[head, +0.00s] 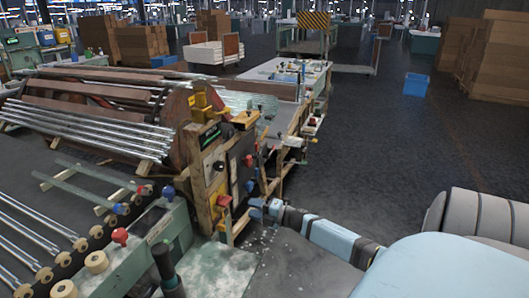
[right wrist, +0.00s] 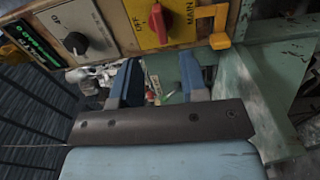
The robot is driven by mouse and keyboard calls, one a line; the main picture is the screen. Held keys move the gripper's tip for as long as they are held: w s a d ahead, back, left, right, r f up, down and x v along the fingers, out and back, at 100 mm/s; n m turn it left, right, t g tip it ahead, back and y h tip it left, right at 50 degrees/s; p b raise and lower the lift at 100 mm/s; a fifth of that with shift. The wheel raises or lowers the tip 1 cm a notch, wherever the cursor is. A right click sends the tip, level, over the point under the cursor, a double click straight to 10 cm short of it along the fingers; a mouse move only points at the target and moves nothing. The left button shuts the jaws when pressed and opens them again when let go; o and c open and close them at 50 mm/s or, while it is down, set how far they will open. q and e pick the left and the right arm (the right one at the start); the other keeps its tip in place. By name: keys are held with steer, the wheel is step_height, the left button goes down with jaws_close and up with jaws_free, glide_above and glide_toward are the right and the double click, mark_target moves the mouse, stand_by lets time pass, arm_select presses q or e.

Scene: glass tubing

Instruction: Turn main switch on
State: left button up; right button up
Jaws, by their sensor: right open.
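The main switch is a red handle on a yellow plate (right wrist: 160,24) at the top of the right wrist view, with "OFF" and "MAIN" lettering beside it. In the head view the red switch (head: 224,200) sits low on the wood-framed control panel. My right gripper (head: 264,208) is just right of the panel in the head view. In the right wrist view its two blue fingers (right wrist: 158,78) are spread apart with nothing held between them. The fingers are below the switch in that picture and appear apart from it. My left gripper is not in view.
A black knob (right wrist: 76,42) and a green-lit display (right wrist: 22,48) share the panel. A yellow bracket (right wrist: 222,26) sticks out beside the switch. A green machine frame (right wrist: 250,100) stands close on the right. A console with colored knobs (head: 120,236) is at lower left.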

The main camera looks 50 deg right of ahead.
steer(key=v, duration=0.4)
stand_by(0.5)
